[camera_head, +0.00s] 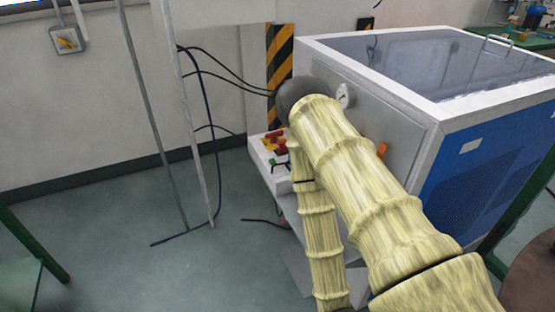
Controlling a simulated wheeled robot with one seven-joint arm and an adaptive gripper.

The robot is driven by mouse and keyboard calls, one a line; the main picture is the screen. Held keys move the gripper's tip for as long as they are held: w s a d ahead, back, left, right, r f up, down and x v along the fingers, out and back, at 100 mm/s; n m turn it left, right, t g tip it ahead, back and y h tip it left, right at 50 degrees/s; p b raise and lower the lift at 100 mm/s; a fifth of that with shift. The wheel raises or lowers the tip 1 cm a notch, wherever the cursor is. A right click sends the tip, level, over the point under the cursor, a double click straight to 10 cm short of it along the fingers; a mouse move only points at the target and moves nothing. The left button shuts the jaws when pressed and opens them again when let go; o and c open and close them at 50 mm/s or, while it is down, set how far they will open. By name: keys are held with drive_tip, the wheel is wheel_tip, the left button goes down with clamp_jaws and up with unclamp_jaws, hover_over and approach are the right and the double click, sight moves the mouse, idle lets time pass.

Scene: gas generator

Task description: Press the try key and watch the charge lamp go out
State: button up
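A small white control box (258,158) with red, yellow and green parts on top stands at the left end of the blue and grey machine (398,138). A red part (274,136) shows on the box. I cannot tell which part is the try key or the charge lamp, or whether any lamp is lit. My pale yellow, ribbed arm reaches up from the lower right and covers the right side of the box. I cannot make out my gripper; the arm may hide it.
A round gauge (346,95) and an orange part (382,150) are on the machine's side. Dark cables (213,130) hang by thin grey poles (183,110). A black-and-yellow striped strip (279,60) stands behind. The floor (110,225) at left is mostly clear; green furniture (22,285) stands lower left.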

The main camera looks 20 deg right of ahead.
drive_tip(key=shift+c, duration=0.2)
idle(0.3)
clamp_jaws()
idle(1.2)
